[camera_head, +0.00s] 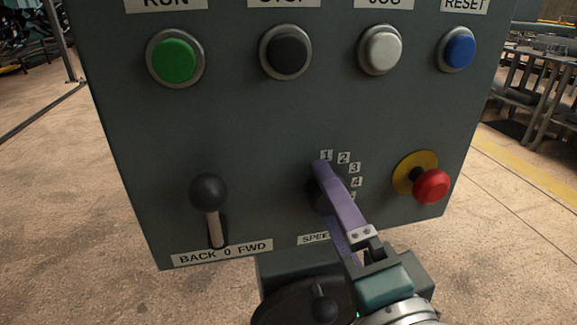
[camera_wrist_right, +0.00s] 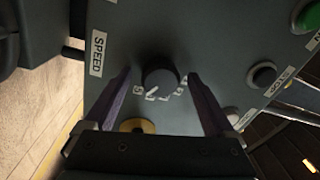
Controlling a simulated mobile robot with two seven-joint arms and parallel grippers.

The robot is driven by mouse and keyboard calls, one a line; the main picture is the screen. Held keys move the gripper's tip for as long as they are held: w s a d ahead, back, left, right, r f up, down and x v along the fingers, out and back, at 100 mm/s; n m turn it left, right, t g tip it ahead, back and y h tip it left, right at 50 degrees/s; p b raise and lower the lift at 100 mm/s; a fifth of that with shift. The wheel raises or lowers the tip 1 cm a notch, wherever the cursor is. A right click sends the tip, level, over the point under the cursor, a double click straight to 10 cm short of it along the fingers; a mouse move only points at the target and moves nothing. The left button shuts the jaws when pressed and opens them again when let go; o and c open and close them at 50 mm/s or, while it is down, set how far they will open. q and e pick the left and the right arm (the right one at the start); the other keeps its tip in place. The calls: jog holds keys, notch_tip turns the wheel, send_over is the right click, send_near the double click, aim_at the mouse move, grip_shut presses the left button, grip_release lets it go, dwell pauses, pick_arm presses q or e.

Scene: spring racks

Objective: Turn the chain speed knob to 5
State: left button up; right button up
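The dark round chain speed knob (camera_head: 319,196) is low on the grey panel, partly hidden by a purple finger in the head view. It shows whole in the right wrist view (camera_wrist_right: 161,77). A white mark on it points down-left there, toward the higher-number end of the scale; the exact number is too small to read. The numbers 1 to 4 (camera_head: 344,158) show beside it, with 5 partly covered. My right gripper (camera_wrist_right: 161,80) is open, its purple fingers on either side of the knob with gaps visible. My left gripper is not in view.
A red emergency button (camera_head: 431,187) on a yellow disc stands right of the knob. A black-balled lever (camera_head: 209,194) is to the left. Green (camera_head: 175,61), black (camera_head: 288,54), white (camera_head: 381,50) and blue (camera_head: 459,51) buttons line the panel above.

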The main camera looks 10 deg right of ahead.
jog(key=s, duration=1)
jog(key=shift+d+f, duration=0.15)
jog(key=shift+f, duration=0.2)
